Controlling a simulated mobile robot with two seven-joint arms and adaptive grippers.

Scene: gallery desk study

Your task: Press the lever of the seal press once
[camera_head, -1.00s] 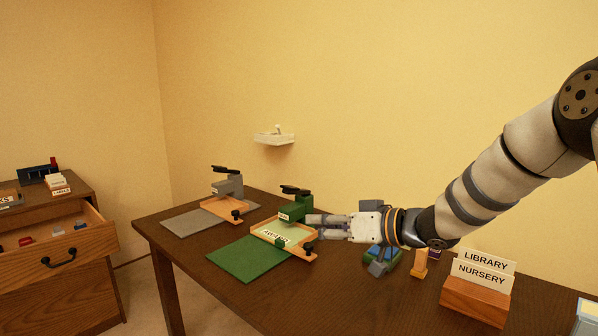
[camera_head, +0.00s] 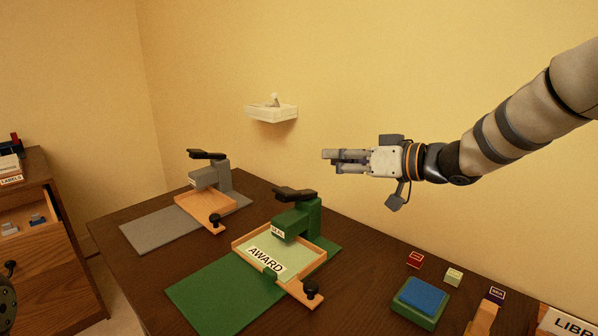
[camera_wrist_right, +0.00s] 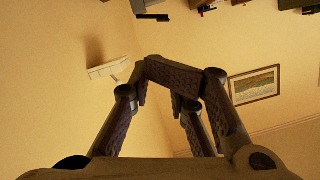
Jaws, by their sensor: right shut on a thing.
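The green seal press (camera_head: 299,221) stands on the desk with its black lever (camera_head: 295,194) on top, above the green body. My left gripper is not in view.
A grey press (camera_head: 212,176) with its own tray stands behind left. A blue-topped pad (camera_head: 422,295), small blocks (camera_head: 454,276) and a card holder (camera_head: 565,322) are at right. A white shelf (camera_head: 271,112) is on the wall. A drawer cabinet (camera_head: 38,250) stands left.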

